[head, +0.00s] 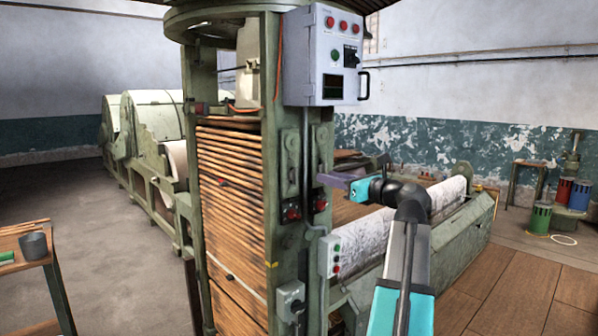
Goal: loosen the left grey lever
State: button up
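Two upright grey-green lever plates are on the front of the green machine post, below the control box. The left one (291,160) has a dark red knob fitting (291,212) below it. The right one (321,150) has a similar fitting (320,203). A thin grey bar (306,140) stands upright between them; I cannot tell which part is the left grey lever. My gripper (330,180) reaches in from the right, its purple-grey fingers pointing left, close to the right plate in the picture. Contact and finger gap are too small to make out.
A grey control box (322,60) with red buttons hangs above. A small button box (331,255) and a grey switch box (291,300) stick out below. A pale roller (375,235) lies behind my arm. A wooden bench (30,235) stands at far left.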

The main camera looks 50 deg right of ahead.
aim_at(295, 176)
jog(key=w+d+p, duration=0.1)
jog(key=w+p, duration=0.1)
jog(key=w, duration=1.1)
jog(key=shift+w+p, duration=0.3)
jog(key=shift+p, duration=0.1)
